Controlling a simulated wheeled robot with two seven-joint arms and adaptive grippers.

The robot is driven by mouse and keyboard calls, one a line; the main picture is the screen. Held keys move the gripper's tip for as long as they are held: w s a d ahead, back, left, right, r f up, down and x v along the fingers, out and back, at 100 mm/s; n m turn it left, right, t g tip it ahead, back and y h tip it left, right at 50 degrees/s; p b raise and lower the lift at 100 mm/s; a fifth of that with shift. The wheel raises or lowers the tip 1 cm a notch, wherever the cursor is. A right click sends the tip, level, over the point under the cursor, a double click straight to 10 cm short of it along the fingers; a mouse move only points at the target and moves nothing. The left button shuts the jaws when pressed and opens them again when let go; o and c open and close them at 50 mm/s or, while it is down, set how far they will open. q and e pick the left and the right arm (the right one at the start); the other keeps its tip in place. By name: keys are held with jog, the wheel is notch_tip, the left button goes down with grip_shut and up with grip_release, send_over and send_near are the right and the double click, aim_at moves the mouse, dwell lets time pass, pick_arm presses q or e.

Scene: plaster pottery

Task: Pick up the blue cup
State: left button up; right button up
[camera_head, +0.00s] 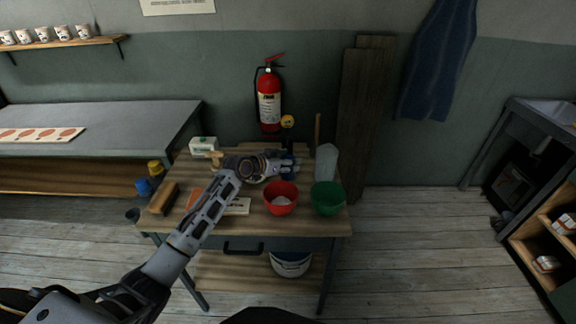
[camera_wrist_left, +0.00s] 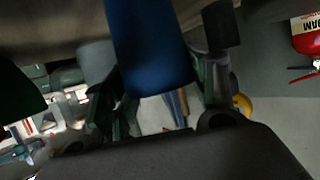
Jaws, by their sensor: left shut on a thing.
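My left arm reaches over the wooden work table (camera_head: 255,228) from the left. My left gripper (camera_head: 288,167) is at the back of the table, behind the red bowl. It is shut on the blue cup (camera_head: 287,174), which is mostly hidden by the fingers in the head view. In the left wrist view the blue cup (camera_wrist_left: 150,50) fills the gap between the two finger pads of my left gripper (camera_wrist_left: 158,55). I cannot tell whether the cup touches the table. My right gripper is not in view.
A red bowl (camera_head: 281,203) and a green bowl (camera_head: 327,205) stand in front of and right of the gripper. A pale grey vessel (camera_head: 327,160) stands behind the green bowl. A brush (camera_head: 164,198) lies at left. A fire extinguisher (camera_head: 269,98) hangs on the wall behind.

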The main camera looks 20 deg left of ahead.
pick_arm(q)
notch_tip(320, 180, up, 10)
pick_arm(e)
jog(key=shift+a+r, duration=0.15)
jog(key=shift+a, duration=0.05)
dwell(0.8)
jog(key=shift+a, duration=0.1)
